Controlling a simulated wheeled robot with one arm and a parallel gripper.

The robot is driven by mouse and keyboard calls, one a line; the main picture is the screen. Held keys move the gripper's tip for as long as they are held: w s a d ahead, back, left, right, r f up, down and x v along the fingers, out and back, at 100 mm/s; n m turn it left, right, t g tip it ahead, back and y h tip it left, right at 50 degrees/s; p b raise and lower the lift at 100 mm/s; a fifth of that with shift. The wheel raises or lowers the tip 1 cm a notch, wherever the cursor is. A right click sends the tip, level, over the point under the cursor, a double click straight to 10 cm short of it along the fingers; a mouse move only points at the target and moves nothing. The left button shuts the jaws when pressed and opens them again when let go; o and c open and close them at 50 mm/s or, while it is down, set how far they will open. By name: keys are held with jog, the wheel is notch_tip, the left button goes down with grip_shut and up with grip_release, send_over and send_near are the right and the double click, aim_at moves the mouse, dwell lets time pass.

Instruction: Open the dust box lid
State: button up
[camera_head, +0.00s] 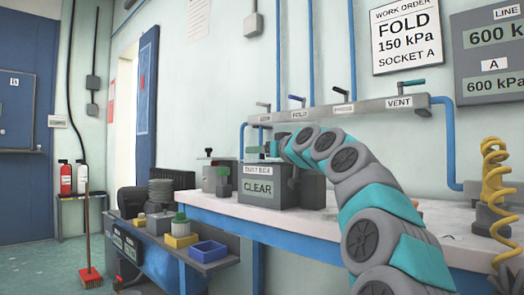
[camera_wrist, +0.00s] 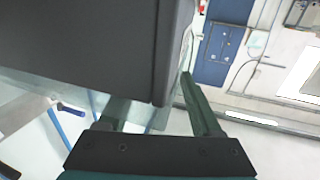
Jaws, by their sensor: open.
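The dust box (camera_head: 258,186) is a grey box labelled "DUST BOX" and "CLEAR", standing at the left end of the bench. My gripper (camera_head: 266,148) is at the top of the box, at the end of my arm reaching in from the right. In the wrist view, my open gripper (camera_wrist: 152,100) has a dark grey slab (camera_wrist: 85,45) in front of it, likely part of the dust box. The slab's edge lies between the fingers and hides the left fingertip. I cannot tell whether the fingers touch it, or how far the lid stands from the box.
The pale bench top (camera_head: 225,211) runs right from the box. A valve rail (camera_head: 370,108) with several levers hangs on the wall above. A lower shelf at left holds a blue tray (camera_head: 208,251). A yellow coiled hose (camera_head: 493,185) stands at right.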

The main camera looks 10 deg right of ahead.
jog(key=shift+w, duration=0.1)
jog(key=shift+c, duration=0.2)
grip_shut()
dwell(0.4)
jog(key=shift+r, duration=0.1)
dwell(0.8)
